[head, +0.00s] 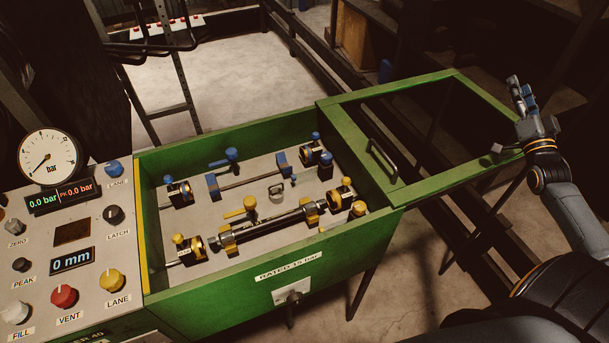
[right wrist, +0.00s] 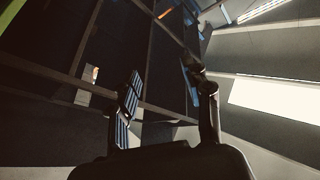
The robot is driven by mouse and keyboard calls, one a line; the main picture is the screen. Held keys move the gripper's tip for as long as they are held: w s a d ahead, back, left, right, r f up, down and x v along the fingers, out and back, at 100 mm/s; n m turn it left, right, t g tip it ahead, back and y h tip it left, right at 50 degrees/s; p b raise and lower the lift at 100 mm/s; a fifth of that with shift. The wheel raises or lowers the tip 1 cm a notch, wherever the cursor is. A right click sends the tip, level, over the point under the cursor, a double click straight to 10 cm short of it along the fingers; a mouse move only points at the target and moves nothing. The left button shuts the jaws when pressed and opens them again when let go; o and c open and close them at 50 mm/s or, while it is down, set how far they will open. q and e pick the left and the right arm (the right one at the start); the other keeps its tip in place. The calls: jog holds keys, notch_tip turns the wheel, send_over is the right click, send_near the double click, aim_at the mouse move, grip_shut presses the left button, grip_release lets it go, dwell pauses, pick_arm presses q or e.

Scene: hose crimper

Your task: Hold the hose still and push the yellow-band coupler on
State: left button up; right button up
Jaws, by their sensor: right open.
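A dark hose-like cylinder (head: 270,225) lies in the front, yellow lane of the green box, between yellow-marked blocks. A dark round fitting with a yellow band (head: 197,248) is near its left end. A similar fitting (head: 337,202) is near its right end. I cannot tell which is the task's coupler, nor whether either touches the hose. My right gripper (head: 522,94) is raised at the far right, beyond the open lid and well away from the hose. It is open and empty, as the right wrist view also shows (right wrist: 163,90). My left gripper is out of view.
The green box (head: 225,280) has its framed lid (head: 455,193) swung open to the right, with a handle (head: 383,158). Blue-marked fixtures (head: 230,158) fill the back lane. A small ring-like part (head: 276,192) lies between lanes. A control panel (head: 95,260) stands left.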

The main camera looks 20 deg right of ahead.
jog(key=w+a+r+n+g+y, duration=0.15)
jog(key=w+a+n+y, duration=0.35)
jog(key=a, duration=0.6)
jog(key=w+a+r+n+g+y, duration=0.1)
jog(key=w+a+r+y, duration=0.2)
jog(key=w+a, duration=0.6)
jog(key=w+a+r+n+g+y, duration=0.1)
jog(key=w+a+r+n+y, duration=0.25)
jog(key=a, duration=0.85)
jog(key=n+g+y, duration=0.2)
jog(key=n+g, duration=1.5)
jog(key=n, duration=0.2)
send_near(286, 214)
jog(key=shift+t, duration=0.25)
jog(key=x, duration=0.9)
jog(key=shift+s+f, duration=0.1)
jog(key=shift+s, duration=0.1)
